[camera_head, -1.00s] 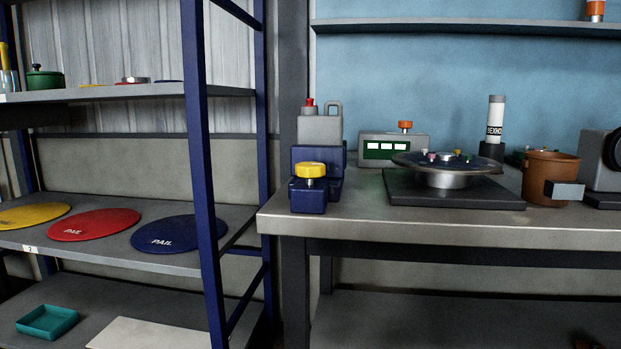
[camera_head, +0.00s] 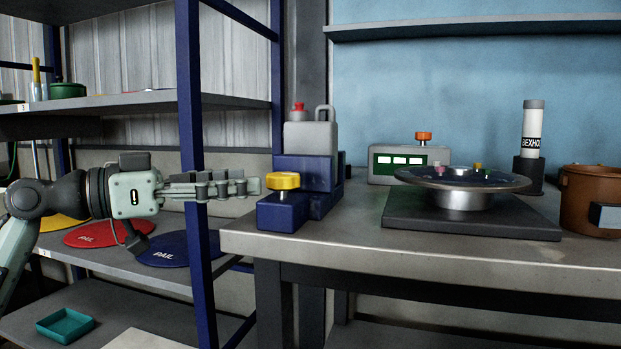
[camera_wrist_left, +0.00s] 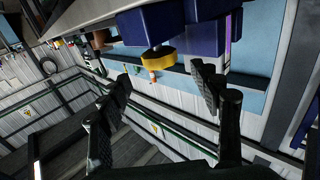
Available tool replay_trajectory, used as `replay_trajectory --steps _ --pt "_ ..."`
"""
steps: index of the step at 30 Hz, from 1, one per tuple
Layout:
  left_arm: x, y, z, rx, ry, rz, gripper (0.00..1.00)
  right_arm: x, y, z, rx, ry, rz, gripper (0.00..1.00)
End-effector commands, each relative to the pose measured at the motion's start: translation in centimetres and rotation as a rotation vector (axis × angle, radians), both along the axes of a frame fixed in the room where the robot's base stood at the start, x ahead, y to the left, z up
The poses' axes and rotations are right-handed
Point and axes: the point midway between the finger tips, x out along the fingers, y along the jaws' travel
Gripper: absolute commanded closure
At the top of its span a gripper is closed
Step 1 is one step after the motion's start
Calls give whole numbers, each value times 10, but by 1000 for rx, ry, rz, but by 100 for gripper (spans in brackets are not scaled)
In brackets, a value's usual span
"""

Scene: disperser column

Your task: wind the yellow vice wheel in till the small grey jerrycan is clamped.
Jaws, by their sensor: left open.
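The yellow vice wheel (camera_head: 283,181) sits on a short silver stem on the front of the blue vice (camera_head: 310,202), at the bench's left end. The small grey jerrycan (camera_head: 313,140), with a red cap and a handle, stands upright behind the vice's blue front block, which hides its lower part. Whether the jaws touch it cannot be told. My left gripper (camera_head: 258,186) is open and empty, just left of the wheel with a small gap. In the left wrist view, the wheel (camera_wrist_left: 158,58) shows between and beyond the spread fingers (camera_wrist_left: 165,88). My right gripper is not in view.
A blue rack post (camera_head: 190,150) stands behind my left gripper. Right of the vice are a grey box with an orange knob (camera_head: 410,165), a turntable on a dark base (camera_head: 470,215) and a brown pot (camera_head: 585,195). The bench front (camera_head: 330,240) is clear.

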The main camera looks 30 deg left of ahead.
Motion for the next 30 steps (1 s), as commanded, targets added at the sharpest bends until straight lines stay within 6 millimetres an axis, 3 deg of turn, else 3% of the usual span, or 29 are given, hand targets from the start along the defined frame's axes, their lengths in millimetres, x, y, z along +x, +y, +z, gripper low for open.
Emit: replay_trajectory --steps 7,16,27,30 --pt "24 -16 0 4 2 -3 36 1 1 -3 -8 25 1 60" --pt "60 -37 1 3 1 -2 36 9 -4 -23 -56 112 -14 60" --pt "66 -40 0 0 0 0 36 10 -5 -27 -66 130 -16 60" --pt "66 -40 0 0 0 0 47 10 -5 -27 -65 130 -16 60"
